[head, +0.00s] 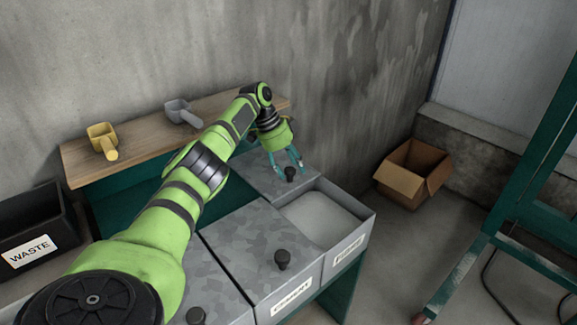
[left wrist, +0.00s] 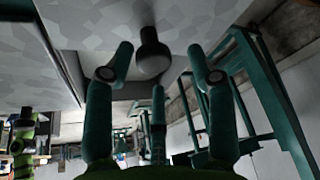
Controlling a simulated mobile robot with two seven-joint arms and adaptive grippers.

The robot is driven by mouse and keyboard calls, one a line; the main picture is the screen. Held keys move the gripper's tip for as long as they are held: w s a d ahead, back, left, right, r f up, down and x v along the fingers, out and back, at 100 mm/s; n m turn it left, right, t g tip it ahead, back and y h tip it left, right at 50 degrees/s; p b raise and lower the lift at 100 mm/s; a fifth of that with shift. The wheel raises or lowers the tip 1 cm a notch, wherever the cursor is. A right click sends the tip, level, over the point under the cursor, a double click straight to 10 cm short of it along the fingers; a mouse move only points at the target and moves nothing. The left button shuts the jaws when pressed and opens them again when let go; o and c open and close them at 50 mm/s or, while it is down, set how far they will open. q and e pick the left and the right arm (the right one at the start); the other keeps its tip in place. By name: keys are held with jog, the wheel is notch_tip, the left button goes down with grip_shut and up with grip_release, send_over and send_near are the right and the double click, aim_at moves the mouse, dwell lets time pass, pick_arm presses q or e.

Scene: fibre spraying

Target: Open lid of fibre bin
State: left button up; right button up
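The fibre bin (head: 358,226) is the rightmost of the row of grey bins and has a label on its front that is hard to read. Its lid (head: 262,178) lies back toward the wall, so the front of the bin is uncovered and pale material (head: 318,217) shows inside. The lid has a black knob (head: 290,174), which also shows in the left wrist view (left wrist: 153,52). My left gripper (head: 290,165) is at this knob, with its teal fingers spread around it. In the left wrist view, gaps show between the fingers and the knob. My right gripper is out of view.
Neighbouring closed bins have black knobs (head: 282,259) on their lids. A wooden shelf (head: 140,140) behind holds a yellow scoop (head: 103,141) and a grey scoop (head: 182,112). A waste box (head: 35,235) stands at left, a cardboard box (head: 412,174) and green frame (head: 500,220) at right.

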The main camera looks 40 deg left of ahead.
pick_arm(q)
jog(key=shift+s+f, duration=0.15)
jog(key=shift+s, duration=0.05)
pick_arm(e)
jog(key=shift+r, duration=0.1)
